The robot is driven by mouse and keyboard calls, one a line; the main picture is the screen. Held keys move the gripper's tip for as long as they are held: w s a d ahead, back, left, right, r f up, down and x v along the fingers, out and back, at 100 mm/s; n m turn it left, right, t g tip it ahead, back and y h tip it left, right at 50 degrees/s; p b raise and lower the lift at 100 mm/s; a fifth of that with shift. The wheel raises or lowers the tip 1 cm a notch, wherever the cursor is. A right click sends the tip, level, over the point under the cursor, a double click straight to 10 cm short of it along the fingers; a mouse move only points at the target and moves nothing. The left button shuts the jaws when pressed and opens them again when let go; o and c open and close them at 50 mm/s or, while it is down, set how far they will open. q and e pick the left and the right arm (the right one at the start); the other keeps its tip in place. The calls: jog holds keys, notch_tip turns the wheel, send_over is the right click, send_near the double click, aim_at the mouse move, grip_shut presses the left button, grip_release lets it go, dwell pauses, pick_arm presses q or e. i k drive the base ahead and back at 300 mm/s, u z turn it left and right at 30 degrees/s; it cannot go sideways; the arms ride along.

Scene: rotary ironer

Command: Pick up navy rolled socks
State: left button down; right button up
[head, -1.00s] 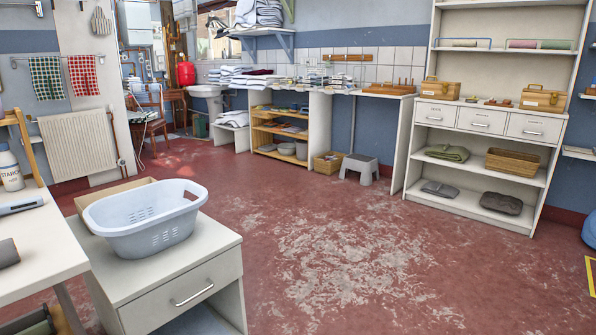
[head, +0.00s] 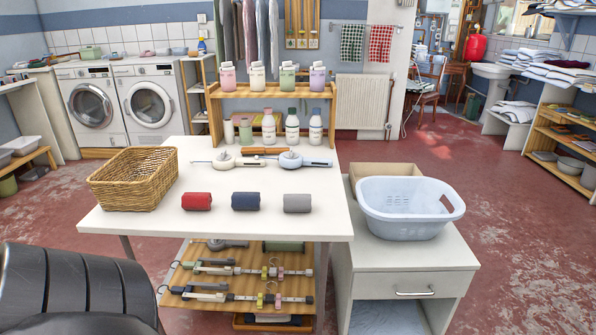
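The navy rolled socks (head: 245,201) lie on the white table (head: 330,222) near its front edge. They sit between a red roll (head: 197,201) on the left and a grey roll (head: 297,203) on the right, with gaps on both sides. Nothing covers them from above. Neither of my grippers shows in the head view.
A wicker basket (head: 134,180) stands at the table's left. A light blue laundry basket (head: 408,208) sits on a white cabinet (head: 410,258) to the right. Red floor is open at right.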

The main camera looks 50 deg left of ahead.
aim_at(245, 201)
jog(key=u, duration=1.5)
jog(key=i, duration=1.15)
jog(key=u, duration=0.8)
